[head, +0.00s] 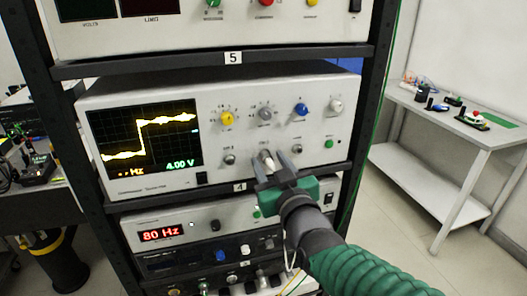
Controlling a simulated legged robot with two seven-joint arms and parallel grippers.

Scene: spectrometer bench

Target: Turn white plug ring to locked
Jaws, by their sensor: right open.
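A small whitish plug (265,156) sits on the lower front panel of the oscilloscope (215,175), in a socket row below the knobs. I take it to be the white plug ring. Its ring marking and turn position are too small to read. My right gripper (271,165) is open, with its two dark fingers at either side of the plug, close to the panel. I cannot tell whether the fingers touch it. The green gripper body hides part of the panel's lower edge and the shelf. My left gripper is not in view.
Other sockets stand left (229,159) and right (297,148) of the plug, with coloured knobs (301,109) above. A shelf edge (160,203) and an 80 Hz instrument (150,222) lie below. Dark rack posts stand at both sides. A white side table (440,125) is right.

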